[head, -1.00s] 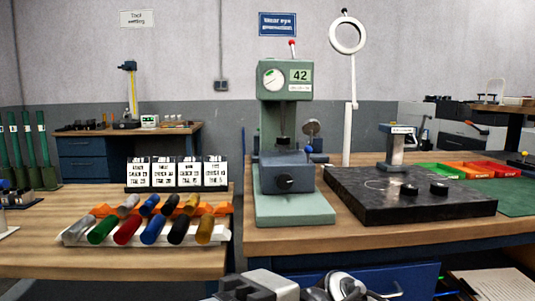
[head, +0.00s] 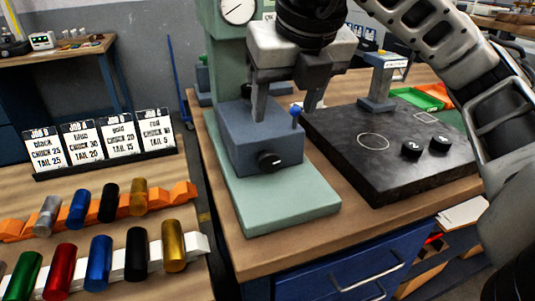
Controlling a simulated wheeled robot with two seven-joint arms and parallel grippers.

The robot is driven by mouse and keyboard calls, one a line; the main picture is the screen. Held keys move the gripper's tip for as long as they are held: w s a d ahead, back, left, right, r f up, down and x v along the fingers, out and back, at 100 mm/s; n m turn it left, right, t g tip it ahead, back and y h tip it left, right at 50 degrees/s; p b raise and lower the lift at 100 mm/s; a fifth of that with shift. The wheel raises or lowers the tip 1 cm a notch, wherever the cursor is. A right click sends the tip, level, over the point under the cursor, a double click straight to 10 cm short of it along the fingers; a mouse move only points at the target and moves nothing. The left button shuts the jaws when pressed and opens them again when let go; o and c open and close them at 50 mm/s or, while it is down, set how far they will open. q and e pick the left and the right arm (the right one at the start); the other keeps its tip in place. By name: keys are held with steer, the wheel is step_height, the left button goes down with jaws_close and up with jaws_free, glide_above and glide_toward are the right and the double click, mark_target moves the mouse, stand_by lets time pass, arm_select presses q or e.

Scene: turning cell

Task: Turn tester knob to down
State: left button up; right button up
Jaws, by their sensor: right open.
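The tester (head: 220,75) is a pale green machine with a round dial gauge, partly cut off at the top. A blue-grey block (head: 248,135) stands on its green base plate (head: 290,205). A black round knob (head: 269,162) sits on the block's front face; its pointer direction is too small to read surely. My right gripper (head: 288,108) is open and empty, fingers pointing down, above and behind the knob in the picture. It hides part of the tester's column and is apart from the knob. My left gripper does not show.
A black stone plate (head: 350,150) with two black pucks lies right. Job cards (head: 100,145) and several coloured cylinders in a rack stand on the left bench. A blue drawer (head: 350,270) is below.

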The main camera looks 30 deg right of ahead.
mark_target(270, 158)
steer(key=b+x, duration=0.4)
steer(key=x, duration=0.8)
steer(key=shift+w+a+f, duration=0.1)
steer(key=shift+f, duration=0.2)
steer(key=shift+w+f, duration=0.2)
steer(key=shift+f, duration=0.1)
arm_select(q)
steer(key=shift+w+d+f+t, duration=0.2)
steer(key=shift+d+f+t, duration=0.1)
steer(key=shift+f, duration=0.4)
arm_select(e)
steer(key=shift+w+f, duration=0.25)
steer(key=shift+f, duration=0.35)
steer(key=c, duration=0.9)
